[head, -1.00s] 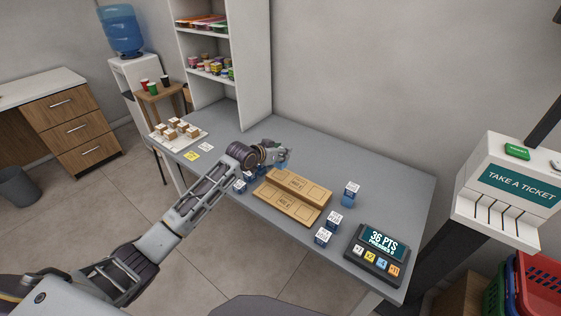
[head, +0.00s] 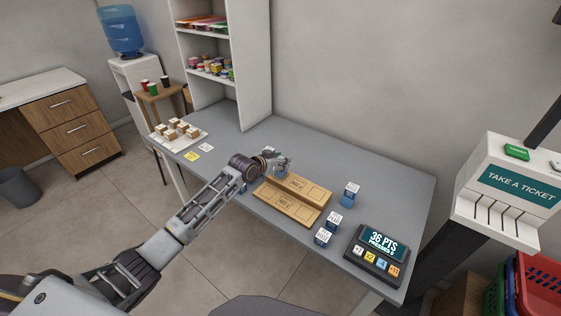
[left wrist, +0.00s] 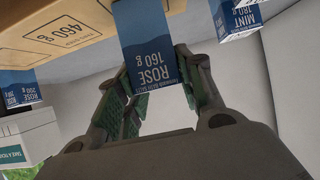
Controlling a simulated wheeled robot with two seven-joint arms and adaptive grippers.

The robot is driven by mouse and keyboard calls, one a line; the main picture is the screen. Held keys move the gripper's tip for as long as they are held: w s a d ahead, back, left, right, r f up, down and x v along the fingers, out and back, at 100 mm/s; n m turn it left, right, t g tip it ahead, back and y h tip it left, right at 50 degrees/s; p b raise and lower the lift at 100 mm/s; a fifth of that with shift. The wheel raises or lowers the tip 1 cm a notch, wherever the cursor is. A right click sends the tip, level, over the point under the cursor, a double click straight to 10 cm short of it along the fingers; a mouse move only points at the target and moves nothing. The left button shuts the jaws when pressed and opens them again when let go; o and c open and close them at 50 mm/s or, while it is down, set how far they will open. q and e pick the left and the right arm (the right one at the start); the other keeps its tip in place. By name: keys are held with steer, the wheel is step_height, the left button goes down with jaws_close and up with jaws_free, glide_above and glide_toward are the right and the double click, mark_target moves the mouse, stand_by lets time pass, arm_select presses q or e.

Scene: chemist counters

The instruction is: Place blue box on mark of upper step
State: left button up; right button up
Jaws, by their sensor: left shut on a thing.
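My left gripper (head: 281,164) is shut on a blue box with a white top, labelled rose 160 g. The box fills the space between the fingers in the left wrist view (left wrist: 150,48); in the head view it is mostly hidden by the gripper. The wooden stepped stand (head: 318,222) lies on the grey counter, with square marks on its lower and upper steps (head: 318,191). The gripper is at the far left end of the upper step. The wrist view shows the stand's edge (left wrist: 60,52) beside the box; I cannot tell if they touch.
Blue-and-white boxes stand right of the stand (head: 349,196), (head: 333,220), (head: 323,237). A mint box (left wrist: 235,20) shows in the wrist view. A points display (head: 376,254) sits at the counter's right end. A white tray (head: 190,146) with several small boxes is at the left.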

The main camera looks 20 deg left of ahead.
stand_by(0.3)
arm_select(q)
steer(key=o, duration=1.1)
steer(key=shift+f, duration=0.1)
steer(key=shift+r, duration=0.2)
steer(key=v, duration=1.2)
steer(key=shift+f, duration=0.1)
